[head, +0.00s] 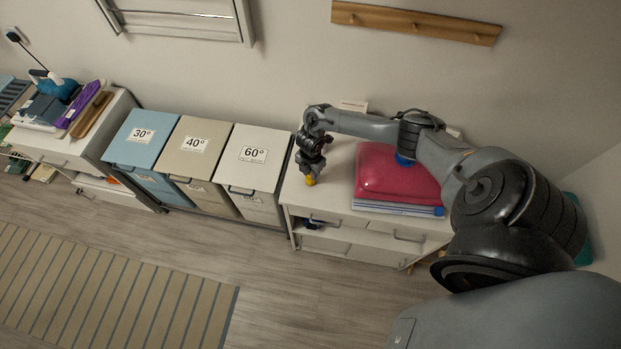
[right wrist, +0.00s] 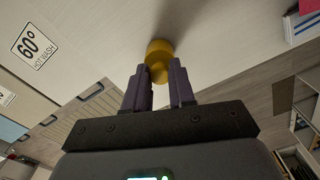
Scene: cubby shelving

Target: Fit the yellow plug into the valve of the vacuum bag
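My right gripper (head: 311,168) points down over the left part of the white cabinet top. The yellow plug (head: 310,181) is at its fingertips. In the right wrist view the two fingers (right wrist: 158,76) close on the plug's narrow part, and its round yellow end (right wrist: 159,50) sticks out beyond them. I cannot tell whether the plug touches the cabinet top. The red vacuum bag (head: 398,180) lies to the right on the same cabinet, under my right arm. Its blue valve (head: 404,160) shows on the bag's far side, partly hidden by the arm. My left gripper is out of view.
The white cabinet (head: 325,212) has free top between the plug and the bag. A blue-and-white stack (head: 397,207) lies under the bag. Lidded bins marked 30°, 40° and 60° (head: 252,157) stand left. A wooden peg rail (head: 415,22) is on the wall behind.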

